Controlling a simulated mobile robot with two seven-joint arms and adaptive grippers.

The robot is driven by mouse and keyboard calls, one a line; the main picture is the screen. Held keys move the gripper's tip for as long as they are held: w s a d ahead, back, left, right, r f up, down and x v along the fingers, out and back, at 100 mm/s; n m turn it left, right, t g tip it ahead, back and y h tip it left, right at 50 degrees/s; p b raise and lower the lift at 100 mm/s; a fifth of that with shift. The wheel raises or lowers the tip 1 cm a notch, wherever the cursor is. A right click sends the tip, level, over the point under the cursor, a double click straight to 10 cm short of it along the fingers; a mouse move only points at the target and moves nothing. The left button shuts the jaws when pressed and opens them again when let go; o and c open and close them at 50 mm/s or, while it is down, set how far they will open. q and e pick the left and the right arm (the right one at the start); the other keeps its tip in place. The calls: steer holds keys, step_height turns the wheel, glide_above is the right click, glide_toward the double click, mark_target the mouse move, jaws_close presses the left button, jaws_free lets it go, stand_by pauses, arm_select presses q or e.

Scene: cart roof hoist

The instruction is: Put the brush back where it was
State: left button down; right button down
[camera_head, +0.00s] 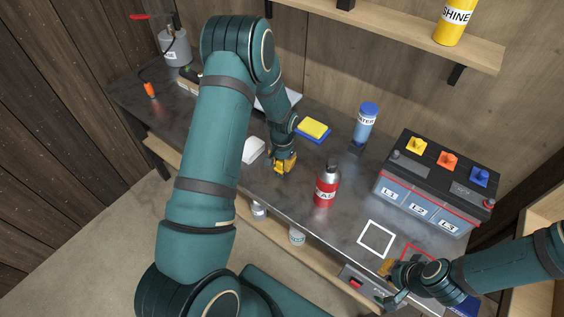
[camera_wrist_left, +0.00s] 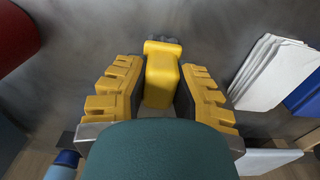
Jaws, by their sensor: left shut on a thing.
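My left gripper (camera_head: 284,164) is low over the middle of the dark bench, left of the red bottle. In the left wrist view its yellow fingers (camera_wrist_left: 158,88) are shut on a yellow block-like handle with a dark grey end (camera_wrist_left: 163,75), which looks like the brush. Its lower part is hidden by the hand. In the head view the held thing is hard to tell from the yellow fingers. My right gripper (camera_head: 388,270) is at the front right of the bench, by the outlined squares; its jaw opening is unclear.
A red bottle (camera_head: 326,188) stands close right of my left gripper. A yellow sponge on a blue base (camera_head: 314,129), a blue-capped water bottle (camera_head: 365,122) and a large battery (camera_head: 435,185) stand behind. A white square outline (camera_head: 376,239) is empty.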

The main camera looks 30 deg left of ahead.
arm_select(q)
steer(key=shift+f, duration=0.1)
arm_select(e)
steer(key=shift+f, duration=0.1)
arm_select(q)
steer(key=c, duration=0.9)
jaws_free()
steer(key=shift+r, duration=0.4)
arm_select(e)
steer(key=shift+r, duration=0.2)
steer(key=shift+r+p, duration=0.4)
steer(key=shift+p, duration=0.05)
arm_select(q)
step_height(320, 180, up, 12)
steer(key=shift+f, duration=0.25)
steer(key=shift+s+f, duration=0.1)
steer(key=shift+s, duration=0.05)
arm_select(e)
steer(key=shift+s, duration=0.15)
